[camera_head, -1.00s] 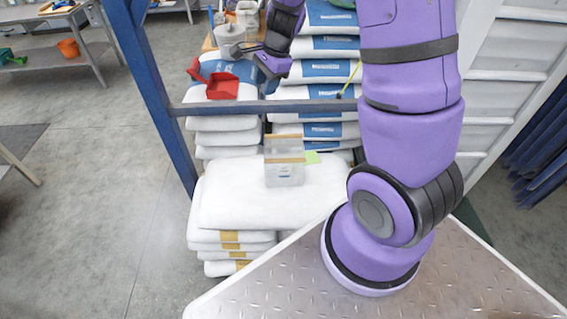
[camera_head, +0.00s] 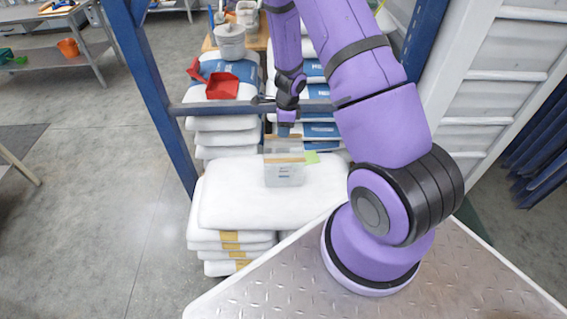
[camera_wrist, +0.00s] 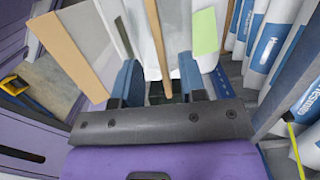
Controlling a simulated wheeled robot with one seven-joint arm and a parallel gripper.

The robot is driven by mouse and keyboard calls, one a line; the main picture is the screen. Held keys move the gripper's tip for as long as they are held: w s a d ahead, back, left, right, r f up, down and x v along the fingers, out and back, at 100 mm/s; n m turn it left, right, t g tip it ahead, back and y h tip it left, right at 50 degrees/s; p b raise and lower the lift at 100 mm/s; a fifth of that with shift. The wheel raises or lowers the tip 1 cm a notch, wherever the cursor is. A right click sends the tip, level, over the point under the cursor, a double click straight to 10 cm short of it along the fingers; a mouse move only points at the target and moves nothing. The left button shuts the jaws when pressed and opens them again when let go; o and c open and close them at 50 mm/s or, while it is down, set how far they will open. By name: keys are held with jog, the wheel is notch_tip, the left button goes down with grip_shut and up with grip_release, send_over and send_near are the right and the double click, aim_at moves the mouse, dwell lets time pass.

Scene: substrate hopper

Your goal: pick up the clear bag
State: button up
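The clear bag (camera_head: 285,174) stands upright on the top white sack (camera_head: 225,205) in the head view. It is see-through, with tan bands and a small label low on its face. A lime-green tag (camera_head: 312,157) shows beside its right edge. My gripper (camera_head: 284,130) points down just above the bag's top edge. In the wrist view the two blue fingers of my gripper (camera_wrist: 160,80) are apart. A tan strip (camera_wrist: 157,40) runs down into the gap between them. I cannot tell whether the fingers touch the bag.
A blue frame post (camera_head: 160,95) and crossbar (camera_head: 225,107) stand around the sacks. Behind are sack stacks, a red scoop (camera_head: 222,86) and a grey bucket (camera_head: 231,42). Blue-labelled sacks (camera_wrist: 270,40) lie close at right in the wrist view. The floor at left is clear.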

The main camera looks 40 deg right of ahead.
aim_at(284, 141)
jog(key=f, duration=0.5)
jog(key=shift+d+f, duration=0.1)
jog(key=shift+d, duration=0.1)
jog(key=shift+a+f, duration=0.1)
jog(key=shift+f, duration=0.5)
grip_shut()
